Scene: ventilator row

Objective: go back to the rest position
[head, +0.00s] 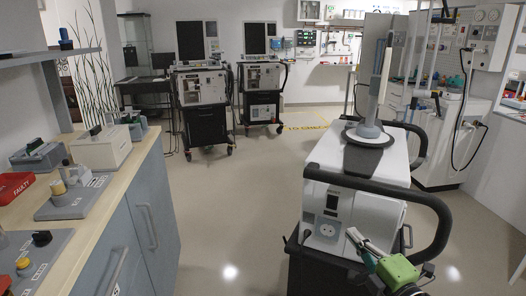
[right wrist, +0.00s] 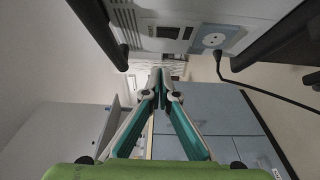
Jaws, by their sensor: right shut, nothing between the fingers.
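My right gripper (head: 354,236) is at the lower right of the head view, in front of the near ventilator (head: 352,206). In the right wrist view my right gripper (right wrist: 160,78) has its fingertips together with nothing between them. The ventilator's underside front (right wrist: 180,30) fills the top of that view, and the fingers appear apart from it. My left gripper is not in the head view.
A black rail handle (head: 440,215) curves around the near ventilator, close to my right arm. A dark cable (right wrist: 265,95) hangs from its socket (right wrist: 214,40). The middle floor (head: 235,200) is clear.

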